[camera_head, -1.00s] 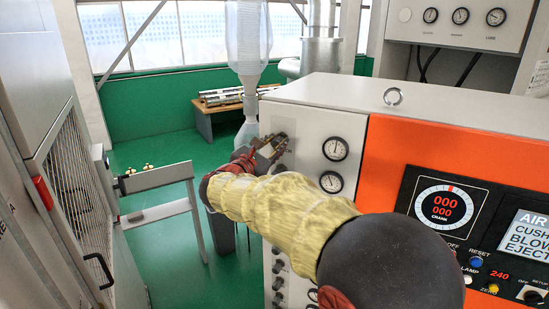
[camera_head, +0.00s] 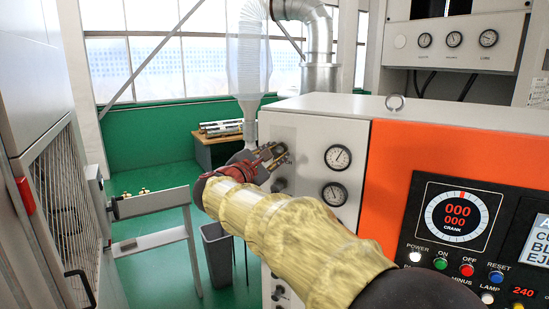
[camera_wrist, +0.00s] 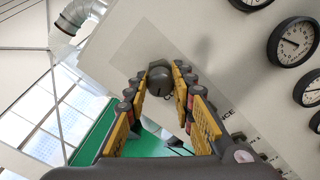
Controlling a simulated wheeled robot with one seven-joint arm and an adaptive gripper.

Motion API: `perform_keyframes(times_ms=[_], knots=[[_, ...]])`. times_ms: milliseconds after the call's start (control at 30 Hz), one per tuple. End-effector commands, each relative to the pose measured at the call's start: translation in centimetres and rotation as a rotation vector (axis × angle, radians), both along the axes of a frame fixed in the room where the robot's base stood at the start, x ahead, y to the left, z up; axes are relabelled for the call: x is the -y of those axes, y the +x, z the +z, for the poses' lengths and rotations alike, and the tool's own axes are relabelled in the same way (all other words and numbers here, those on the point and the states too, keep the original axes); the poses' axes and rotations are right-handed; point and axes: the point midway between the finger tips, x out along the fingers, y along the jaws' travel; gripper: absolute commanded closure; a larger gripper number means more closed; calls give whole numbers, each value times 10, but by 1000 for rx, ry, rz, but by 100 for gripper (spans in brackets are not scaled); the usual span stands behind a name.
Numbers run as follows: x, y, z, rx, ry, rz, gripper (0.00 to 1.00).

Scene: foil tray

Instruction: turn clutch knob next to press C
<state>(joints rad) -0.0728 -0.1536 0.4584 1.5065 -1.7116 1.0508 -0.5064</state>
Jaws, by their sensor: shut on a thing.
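My gripper (camera_wrist: 160,84) has its fingers closed around a dark round knob (camera_wrist: 159,79) on the pale side panel of the machine, with one fingertip pad on each side of it. In the head view my gripper (camera_head: 281,154) reaches to the upper part of this grey panel, left of two gauges; the fingers hide most of the knob there. No legible clutch or press C label shows. The lettering on the panel in the wrist view is cut off.
Two round gauges (camera_head: 336,175) sit close right of my gripper, before the orange control face (camera_head: 394,170) with its buttons. More dark knobs run down the panel below. A grey bin (camera_head: 217,254) and a roller stand (camera_head: 155,202) are at the left.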

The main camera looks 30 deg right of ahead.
Motion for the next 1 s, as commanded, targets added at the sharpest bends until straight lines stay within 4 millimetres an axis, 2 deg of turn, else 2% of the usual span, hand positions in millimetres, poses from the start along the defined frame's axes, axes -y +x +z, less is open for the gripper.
perform_keyframes(times_ms=[233, 267, 567, 867, 1000], knots=[[0, 0, 0, 0, 0, 0, 100], [0, 0, 0, 0, 0, 0, 75], [0, 0, 0, -1, -1, 0, 58], [-1, 0, 0, -1, -1, 0, 57], [-8, -5, 0, -1, -1, 3, 57]])
